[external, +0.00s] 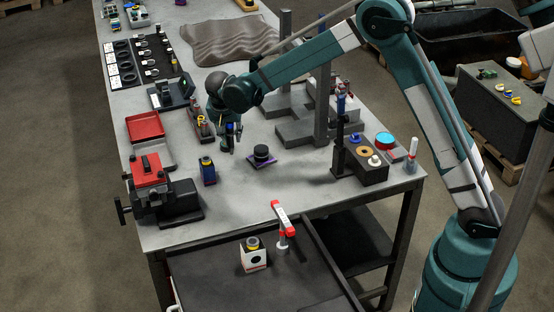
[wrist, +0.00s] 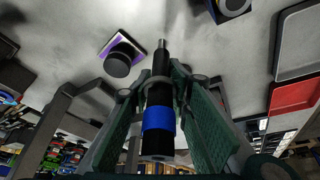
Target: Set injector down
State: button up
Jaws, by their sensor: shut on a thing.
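My gripper (external: 230,143) is above the workbench (external: 300,195), left of the grey fixture. In the wrist view my gripper (wrist: 160,90) is shut on the injector (wrist: 158,118), a dark cylinder with a blue band and a thin metal tip. The tip points away from the wrist, towards the bench. In the external view the injector shows only as a small dark and blue part between the fingers. I cannot tell whether its tip touches the bench. A narrow rack (external: 201,125) with several upright parts stands just left of my gripper.
A grey fixture (external: 310,130) with posts stands right.

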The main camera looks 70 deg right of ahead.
aim_at(229, 136)
jog(key=shift+f, duration=1.9)
jog(key=shift+f, duration=1.9)
jog(key=shift+f, duration=0.15)
jog(key=o, duration=1.1)
jog(key=shift+r, duration=0.2)
jog(key=v, duration=1.1)
jog(key=shift+s+a+r, duration=0.1)
jog(key=shift+a+r, duration=0.05)
jog(key=shift+r, duration=0.3)
